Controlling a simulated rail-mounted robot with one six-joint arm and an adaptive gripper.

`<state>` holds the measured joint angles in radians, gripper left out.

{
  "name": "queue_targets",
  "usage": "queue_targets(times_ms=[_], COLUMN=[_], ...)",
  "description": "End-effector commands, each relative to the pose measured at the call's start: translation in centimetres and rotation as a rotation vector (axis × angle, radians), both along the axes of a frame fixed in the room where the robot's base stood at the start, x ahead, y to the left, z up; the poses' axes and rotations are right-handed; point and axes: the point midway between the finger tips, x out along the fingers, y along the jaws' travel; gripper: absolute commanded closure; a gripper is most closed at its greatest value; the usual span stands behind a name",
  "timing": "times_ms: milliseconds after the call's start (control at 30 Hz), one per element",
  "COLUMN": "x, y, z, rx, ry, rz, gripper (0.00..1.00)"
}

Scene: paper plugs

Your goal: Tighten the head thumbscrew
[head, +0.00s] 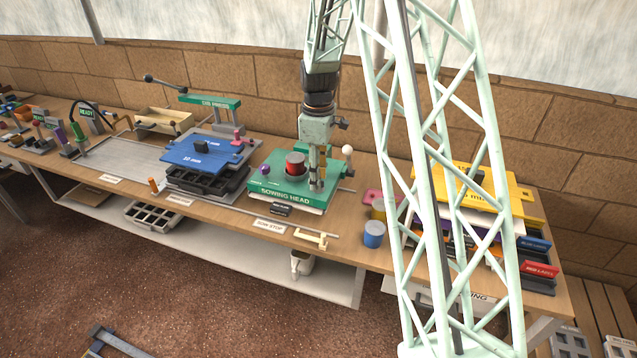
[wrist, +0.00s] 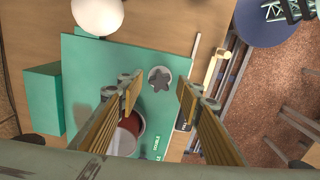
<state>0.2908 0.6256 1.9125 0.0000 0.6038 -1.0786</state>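The green sowing head (head: 275,186) lies flat on the bench and fills much of the wrist view (wrist: 90,65). The head thumbscrew (wrist: 159,78) is a dark grey star-shaped knob on a pale round seat, near one edge of the green plate. My gripper (head: 317,184) points down over the right part of the sowing head. In the wrist view my gripper (wrist: 158,92) is open, with the thumbscrew showing in the gap between its fingertips. I see no contact, and I cannot tell the remaining height. In the head view the fingers hide the thumbscrew.
A red-topped cylinder (head: 295,163) and a purple ball (head: 264,169) stand on the sowing head left of my gripper. A white ball knob (head: 347,150) rises at its right. A blue press plate (head: 190,155) is farther left. A blue cup (head: 373,234) stands front right.

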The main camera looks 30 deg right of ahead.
Motion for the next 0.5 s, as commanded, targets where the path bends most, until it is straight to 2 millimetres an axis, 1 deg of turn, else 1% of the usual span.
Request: queue_targets(times_ms=[233, 500], x=[0.01, 0.01], y=[-0.01, -0.01], z=[-0.76, -0.86], rx=[0.000, 0.000], ry=[0.000, 0.000], rz=[0.000, 0.000], gripper=[0.67, 0.67])
